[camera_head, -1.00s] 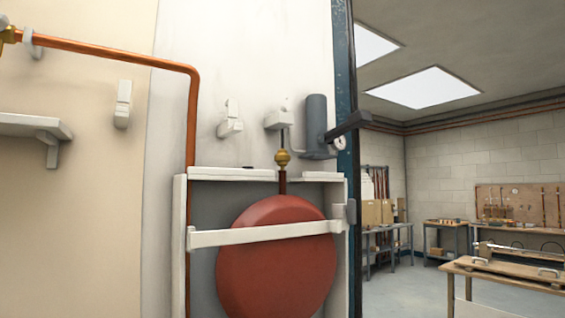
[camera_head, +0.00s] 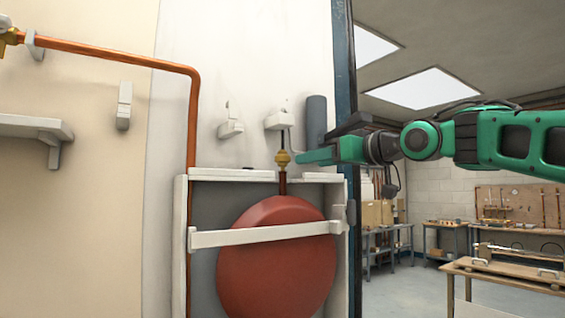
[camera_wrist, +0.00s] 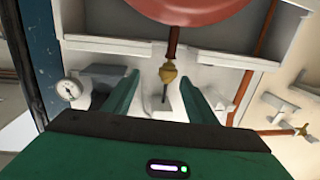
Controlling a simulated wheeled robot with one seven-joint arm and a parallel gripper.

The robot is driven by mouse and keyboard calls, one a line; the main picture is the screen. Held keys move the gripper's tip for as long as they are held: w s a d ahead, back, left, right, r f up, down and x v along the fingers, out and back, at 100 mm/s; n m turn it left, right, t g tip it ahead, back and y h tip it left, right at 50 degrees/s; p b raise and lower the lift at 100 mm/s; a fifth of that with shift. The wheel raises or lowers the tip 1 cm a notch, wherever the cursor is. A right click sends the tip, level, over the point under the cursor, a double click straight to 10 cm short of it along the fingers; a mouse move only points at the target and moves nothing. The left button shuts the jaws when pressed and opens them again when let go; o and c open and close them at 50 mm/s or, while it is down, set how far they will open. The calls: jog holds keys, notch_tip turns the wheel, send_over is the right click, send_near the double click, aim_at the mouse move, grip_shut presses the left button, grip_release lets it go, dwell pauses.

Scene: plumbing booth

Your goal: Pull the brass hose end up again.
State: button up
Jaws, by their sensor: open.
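The brass hose end (camera_head: 283,158) sits at the top of the short copper stub (camera_head: 283,183) above the red vessel, with a thin dark hose rising from it. My gripper (camera_head: 304,157) reaches in from the right at the brass end's height. In the wrist view, which looks upside down, the brass hose end (camera_wrist: 169,75) shows between and just beyond the two green fingers of my gripper (camera_wrist: 166,97). The fingers are apart, with gaps on both sides of the brass. Whether the brass end is seated on the stub or only touching it, I cannot tell.
The red vessel (camera_head: 275,265) stands in a white cabinet behind a white strap (camera_head: 262,234). A dark grey cylinder (camera_head: 316,115) stands close above my gripper. A pressure gauge (camera_wrist: 68,89) is at the left of the wrist view. White brackets (camera_head: 230,125) are on the wall.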

aim_at(282, 156)
jog(key=shift+n+y, duration=0.3)
jog(key=shift+y, duration=0.1)
jog(key=x, duration=0.3)
jog(key=r+x, duration=0.1)
jog(key=x, duration=0.3)
jog(key=s+a+x, duration=0.1)
jog(key=x, duration=0.3)
jog(key=shift+w+a+r, duration=0.15)
jog(key=shift+a+r, duration=0.1)
jog(key=shift+r, duration=0.15)
jog(key=shift+c, duration=0.3)
